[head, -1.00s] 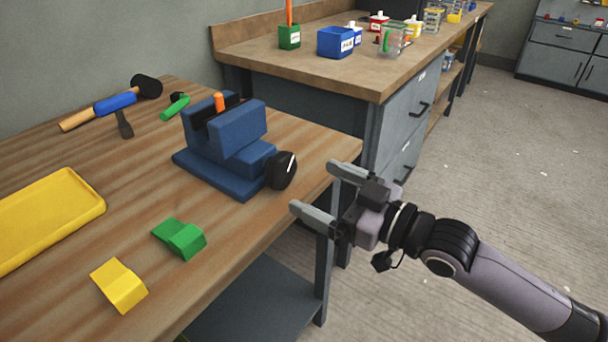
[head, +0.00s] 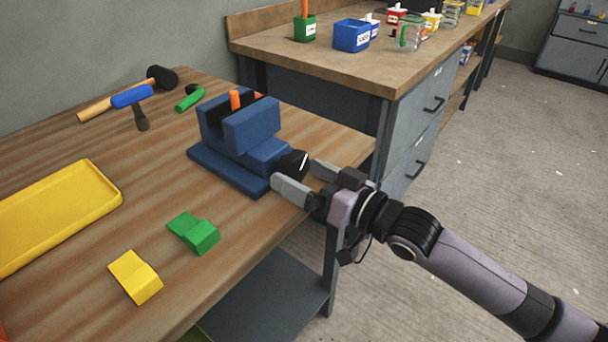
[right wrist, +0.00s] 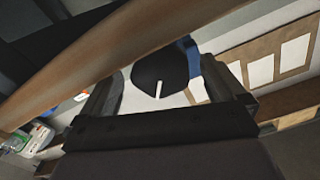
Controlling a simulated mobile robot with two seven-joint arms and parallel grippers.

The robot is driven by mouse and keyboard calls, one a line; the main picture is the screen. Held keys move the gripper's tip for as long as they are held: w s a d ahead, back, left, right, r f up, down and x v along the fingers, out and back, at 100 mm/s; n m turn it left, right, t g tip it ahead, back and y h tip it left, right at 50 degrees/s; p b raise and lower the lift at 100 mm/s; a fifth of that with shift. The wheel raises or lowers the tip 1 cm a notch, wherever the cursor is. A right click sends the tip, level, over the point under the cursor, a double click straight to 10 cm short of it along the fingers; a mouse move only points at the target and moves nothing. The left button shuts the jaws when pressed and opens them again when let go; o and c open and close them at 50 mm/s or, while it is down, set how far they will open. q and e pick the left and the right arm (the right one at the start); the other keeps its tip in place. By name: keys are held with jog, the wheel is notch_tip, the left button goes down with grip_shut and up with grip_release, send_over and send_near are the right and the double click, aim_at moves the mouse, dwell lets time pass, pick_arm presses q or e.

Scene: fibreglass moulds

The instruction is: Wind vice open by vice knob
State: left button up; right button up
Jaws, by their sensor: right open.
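The blue vice (head: 240,140) stands near the right edge of the wooden bench, with an orange piece (head: 235,100) upright between its dark jaws. Its black knob (head: 293,163) with a white line faces the bench edge. My right gripper (head: 302,177) is open, its fingertips at the knob, one finger on the near side and one on the far side. In the right wrist view the knob (right wrist: 160,70) shows between the two fingers. I cannot tell whether the fingers touch it. My left gripper is not in view.
A green block (head: 194,232), a yellow block (head: 135,277) and a yellow tray (head: 60,212) lie in front and left. A second bench (head: 300,58) with containers stands behind.

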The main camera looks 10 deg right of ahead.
jog(key=shift+w+a, duration=0.15)
jog(key=shift+c, duration=0.3)
jog(key=c, duration=1)
